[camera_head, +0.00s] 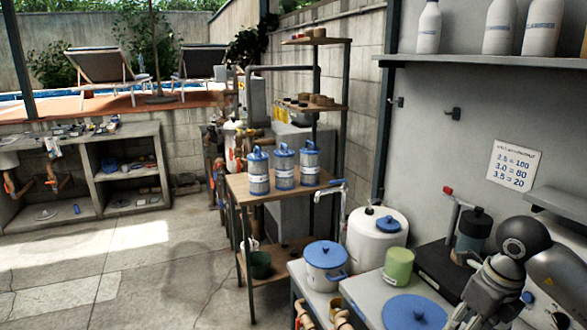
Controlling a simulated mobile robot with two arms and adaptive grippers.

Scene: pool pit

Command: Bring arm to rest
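Part of my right arm shows at the lower right, with a dark round joint and silver metal parts at the gripper end (487,295). It is over the grey counter, in front of a grey machine panel. The lower part runs towards the bottom edge of the picture, and I cannot make out the fingertips or whether they hold anything. My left arm and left gripper are not in view.
Near my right arm are a dark canister (472,232), a green cup (398,267), a blue lid (415,313), a lidded white pot (325,266) and a white tank (377,243). Blue-lidded canisters (284,166) stand on a wooden shelf. The floor at left is clear.

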